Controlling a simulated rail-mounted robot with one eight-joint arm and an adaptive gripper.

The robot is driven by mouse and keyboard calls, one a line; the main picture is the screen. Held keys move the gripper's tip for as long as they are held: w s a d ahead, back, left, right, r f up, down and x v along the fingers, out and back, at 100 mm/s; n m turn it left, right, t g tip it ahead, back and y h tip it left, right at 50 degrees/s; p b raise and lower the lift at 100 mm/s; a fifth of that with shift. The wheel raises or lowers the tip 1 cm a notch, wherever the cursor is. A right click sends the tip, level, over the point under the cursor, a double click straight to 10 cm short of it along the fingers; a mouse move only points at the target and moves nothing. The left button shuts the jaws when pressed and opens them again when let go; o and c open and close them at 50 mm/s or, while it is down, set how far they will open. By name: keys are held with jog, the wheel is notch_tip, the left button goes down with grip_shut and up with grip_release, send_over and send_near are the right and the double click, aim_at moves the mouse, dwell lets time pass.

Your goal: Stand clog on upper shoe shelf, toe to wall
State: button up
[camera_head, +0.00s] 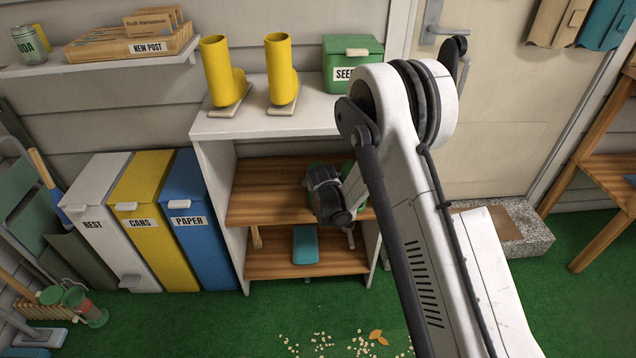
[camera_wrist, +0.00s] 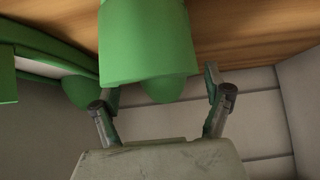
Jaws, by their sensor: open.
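In the wrist view a green clog (camera_wrist: 150,42) fills the top centre against the wood of the upper shelf (camera_wrist: 240,30). A rounded green part shows below its edge, towards the pale wall. My gripper (camera_wrist: 162,86) is open, one finger to each side of this lower part; I cannot tell whether either touches it. In the head view my arm and wrist cover most of the clog, and only bits of green show. The upper shelf (camera_head: 262,193) is the higher wooden board in the white unit.
Another rounded green thing (camera_wrist: 82,92) lies close to the left finger, beside a green-and-white object at the left edge. A teal item (camera_head: 306,246) is on the lower shelf. Yellow boots (camera_head: 219,75) and a green box (camera_head: 345,60) stand on the unit's top. Bins (camera_head: 150,215) stand left.

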jog(key=p+v, duration=0.1)
jog(key=v, duration=0.7)
jog(key=s+d+r+p, duration=0.2)
jog(key=s+d+r, duration=0.3)
jog(key=r, duration=0.5)
jog(key=s+d+r+m+g+p, duration=0.1)
jog(key=s+d+r, duration=0.4)
jog(key=r, duration=0.5)
jog(key=s+d+r+p, duration=0.2)
jog(key=s+d+r, duration=0.35)
jog(key=r, duration=0.35)
jog(key=s+d+r+p, duration=0.2)
jog(key=s+d+r, duration=0.2)
jog(key=s, duration=0.8)
jog(key=s+d+r+g+h+p, duration=0.1)
jog(key=s+d+r, duration=0.3)
jog(key=s, duration=0.9)
jog(key=shift+r+p, duration=0.4)
jog(key=shift+p, duration=0.05)
